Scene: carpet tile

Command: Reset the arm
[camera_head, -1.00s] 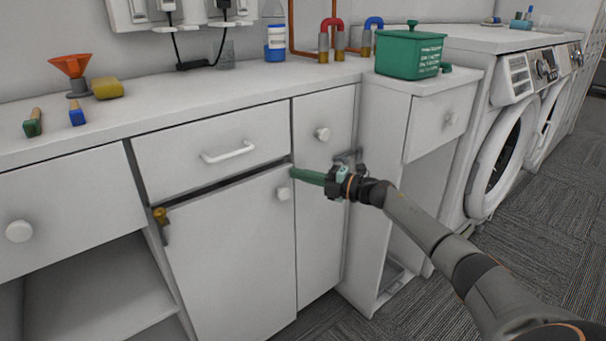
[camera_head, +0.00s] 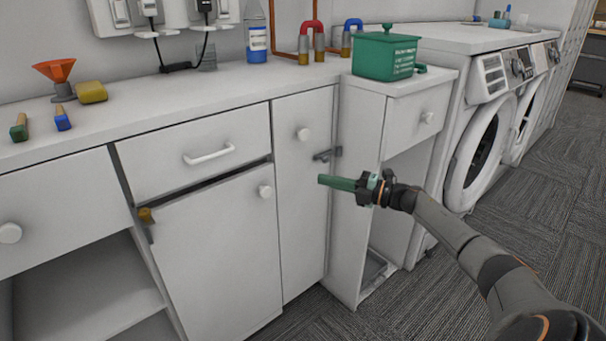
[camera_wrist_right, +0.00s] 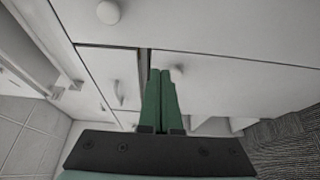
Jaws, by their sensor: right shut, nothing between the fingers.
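My right gripper (camera_head: 322,180) has green fingers and is shut with nothing between them. It hangs in the air in front of the narrow cabinet and the open-fronted unit, pointing left. In the right wrist view the two green fingers (camera_wrist_right: 160,75) lie side by side, with cabinet fronts and knobs beyond them. My right arm comes in from the lower right. My left gripper is not in view.
A cabinet door (camera_head: 215,265) with a round knob stands under a drawer (camera_head: 195,155); a dark gap shows above it. A metal latch (camera_head: 327,154) sticks out near the gripper. A green box (camera_head: 385,57) stands on the counter. Washing machines (camera_head: 490,140) stand at right.

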